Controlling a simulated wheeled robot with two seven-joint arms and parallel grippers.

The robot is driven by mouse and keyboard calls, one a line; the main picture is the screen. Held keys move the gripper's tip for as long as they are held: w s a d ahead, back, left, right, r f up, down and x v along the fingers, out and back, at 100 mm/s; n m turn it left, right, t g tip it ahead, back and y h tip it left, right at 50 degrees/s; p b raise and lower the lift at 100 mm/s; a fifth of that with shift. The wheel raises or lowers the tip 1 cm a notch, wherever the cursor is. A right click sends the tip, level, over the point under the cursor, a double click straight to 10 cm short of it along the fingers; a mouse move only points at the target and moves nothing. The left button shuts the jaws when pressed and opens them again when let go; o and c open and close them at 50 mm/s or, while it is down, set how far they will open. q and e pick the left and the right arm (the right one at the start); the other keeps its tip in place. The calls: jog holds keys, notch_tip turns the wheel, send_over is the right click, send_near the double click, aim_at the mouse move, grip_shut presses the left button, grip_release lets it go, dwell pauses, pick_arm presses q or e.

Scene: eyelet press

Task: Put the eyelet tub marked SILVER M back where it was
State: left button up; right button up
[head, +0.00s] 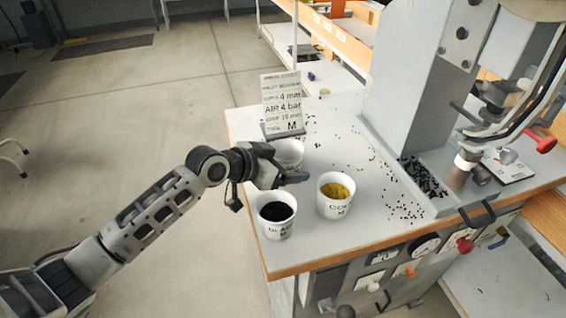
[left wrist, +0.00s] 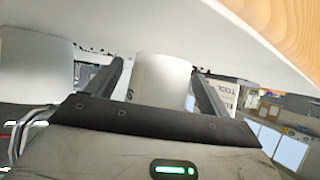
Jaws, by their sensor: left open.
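A white tub (head: 290,150) stands on the bench behind my left gripper (head: 288,172), partly hidden by it; its label and contents are not readable in the head view. In the left wrist view a white tub (left wrist: 162,75) sits between the two spread fingers of the gripper (left wrist: 160,85), with at most a trace of lettering at its edge. My left gripper is open. A tub of black eyelets (head: 276,214) stands in front of it, and a tub of yellow eyelets marked GOLD M (head: 336,195) stands to its right. My right gripper is not in view.
The grey press (head: 415,70) rises at the right. Loose black eyelets (head: 422,178) lie around its base. The bench's wooden front edge (head: 340,258) is close to the tubs.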

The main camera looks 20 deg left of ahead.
pick_arm(q)
jog(key=shift+r, duration=0.25)
jog(key=v, duration=1.1)
jog(key=shift+s+a, duration=0.1)
jog(key=shift+s, duration=0.1)
jog(key=shift+s+a+r, duration=0.15)
jog(key=shift+s, duration=0.05)
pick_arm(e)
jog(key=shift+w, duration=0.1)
pick_arm(q)
jog(key=s+a+f+n+y, duration=0.1)
jog(key=s+a+f, duration=0.2)
jog(key=f, duration=0.2)
jog(key=s+a+f+n+y, duration=0.1)
jog(key=s+a+f+y, duration=0.15)
jog(key=f, duration=0.35)
jog(key=s+d+f+n, duration=0.2)
jog(key=s+d+f, duration=0.7)
jog(key=d, duration=0.3)
jog(key=shift+s+d+f, duration=0.25)
jog(key=shift+s+f, duration=0.15)
jog(key=shift+s, duration=0.35)
